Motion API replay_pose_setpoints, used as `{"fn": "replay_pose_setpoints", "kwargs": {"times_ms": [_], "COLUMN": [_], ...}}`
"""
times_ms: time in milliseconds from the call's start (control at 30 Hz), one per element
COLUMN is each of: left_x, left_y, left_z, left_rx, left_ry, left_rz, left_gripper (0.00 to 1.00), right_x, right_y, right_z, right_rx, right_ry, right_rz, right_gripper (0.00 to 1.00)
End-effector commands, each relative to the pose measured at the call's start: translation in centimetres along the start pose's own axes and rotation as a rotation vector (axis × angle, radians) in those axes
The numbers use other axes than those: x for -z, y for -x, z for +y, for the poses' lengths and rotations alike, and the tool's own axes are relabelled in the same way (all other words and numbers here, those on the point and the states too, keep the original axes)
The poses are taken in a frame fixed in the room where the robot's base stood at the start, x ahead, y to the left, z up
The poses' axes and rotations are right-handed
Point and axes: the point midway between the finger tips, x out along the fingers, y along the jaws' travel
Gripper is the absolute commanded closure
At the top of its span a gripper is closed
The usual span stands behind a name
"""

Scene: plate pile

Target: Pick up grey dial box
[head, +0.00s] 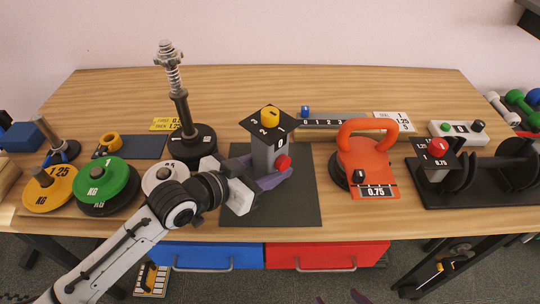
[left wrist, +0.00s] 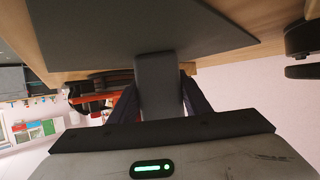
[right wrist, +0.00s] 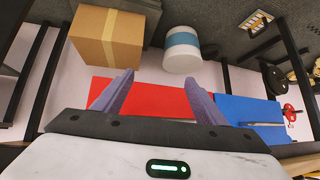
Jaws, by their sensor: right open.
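The grey dial box (head: 262,155) is a grey post with a dark numbered top plate, a yellow dial and a red knob on its side. It appears upright over the dark mat (head: 300,210). My left gripper (head: 268,182) reaches it from the left, low on the post. In the left wrist view the grey post (left wrist: 160,85) lies between my left fingers (left wrist: 160,90); I cannot tell if both press on it. My right gripper (head: 343,299) is open and empty at the bottom edge of the head view; its fingers show in the right wrist view (right wrist: 158,80).
Weight plates (head: 108,182) and a spring post (head: 183,110) stand left on the wooden table (head: 250,85). An orange kettlebell (head: 365,155) and a dumbbell stand (head: 480,185) are on the right. Blue (head: 205,255) and red (head: 325,255) drawers sit under the front edge.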

Motion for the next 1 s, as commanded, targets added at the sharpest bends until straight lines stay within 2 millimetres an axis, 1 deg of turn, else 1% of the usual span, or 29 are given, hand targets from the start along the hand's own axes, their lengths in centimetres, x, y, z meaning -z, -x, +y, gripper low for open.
{"fn": "replay_pose_setpoints", "kwargs": {"times_ms": [33, 67, 100, 267, 367, 467, 600, 800, 900, 1000], "left_x": [0.0, 0.0, 0.3, 0.3, 0.9, 2.2, 4.9, 8.1, 9.0, 9.5], "left_y": [0.0, 0.0, 0.1, 0.1, 0.3, 0.8, 1.9, 3.2, 3.6, 3.9], "left_z": [0.0, 0.0, 0.0, 0.0, 0.0, 0.0, 0.0, 0.0, 0.0, 0.0], "left_rx": [0.000, 0.000, 0.000, 0.000, 0.000, 0.000, 0.000, -0.001, 0.000, 0.000], "left_ry": [0.000, 0.000, -0.001, -0.001, -0.002, -0.003, -0.004, -0.002, -0.002, -0.001], "left_rz": [0.000, 0.000, 0.006, 0.006, 0.008, 0.010, 0.012, 0.010, 0.009, 0.007], "left_gripper": [0.90, 0.95, 0.95, 0.95, 0.95, 0.95, 0.95, 0.95, 0.95, 0.95], "right_x": [0.0, 0.0, 0.0, -0.1, -0.2, -0.1, 0.0, 0.1, 0.1, 0.1], "right_y": [0.0, 0.0, 0.0, 0.1, 0.1, 0.2, 0.4, 0.5, 0.5, 0.5], "right_z": [0.0, 0.0, 0.0, 0.0, 0.0, -0.1, -0.1, -0.1, -0.1, -0.1], "right_rx": [0.000, 0.000, 0.000, 0.000, 0.000, 0.000, 0.000, 0.000, 0.000, 0.000], "right_ry": [0.000, 0.000, 0.000, 0.000, 0.000, -0.001, -0.001, -0.001, -0.001, -0.001], "right_rz": [0.000, 0.000, -0.001, -0.003, -0.004, -0.004, -0.005, -0.005, -0.005, -0.005], "right_gripper": [0.35, 0.35, 0.35, 0.35, 0.35, 0.35, 0.35, 0.35, 0.35, 0.35]}}
